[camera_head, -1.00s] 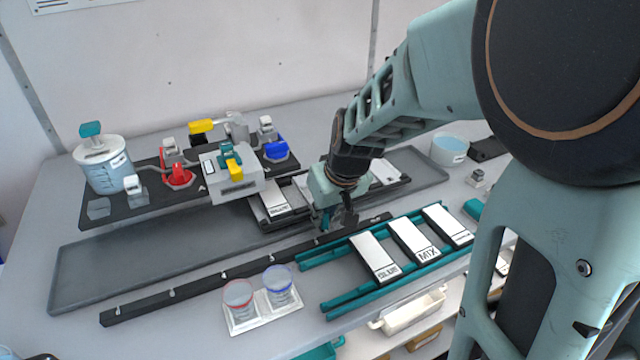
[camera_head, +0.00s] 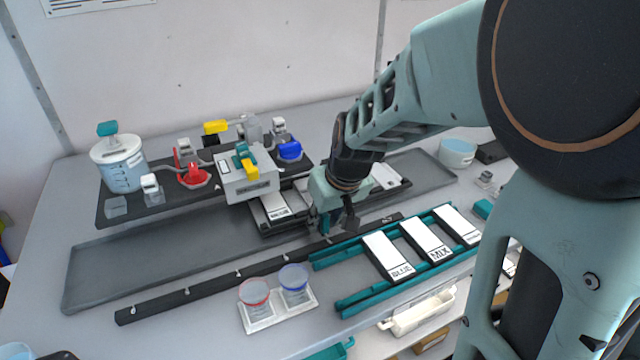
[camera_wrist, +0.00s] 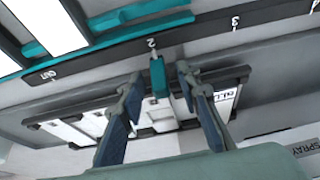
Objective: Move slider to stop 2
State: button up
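The slider is a low black carriage (camera_wrist: 243,73) carrying white cards, with a teal handle (camera_wrist: 158,76) at its near edge. The handle stands beside the "2" mark on the black stop rail (camera_wrist: 100,62), between "OUT" and "3". In the head view the carriage (camera_head: 262,222) lies behind the rail (camera_head: 190,291), partly hidden by my arm. My gripper (camera_wrist: 160,76) points down with one finger on each side of the handle. A gap shows on both sides in the wrist view.
Teal rails with white cards, including BLUE and MIX (camera_head: 427,238), stand close in front of my gripper. Two cups (camera_head: 293,282) sit on a white tray front left. Behind are a grey box (camera_head: 247,182) and a clear jar (camera_head: 120,165). The grey tray's left part (camera_head: 130,255) is clear.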

notch_tip(320, 180, up, 10)
dwell(0.6)
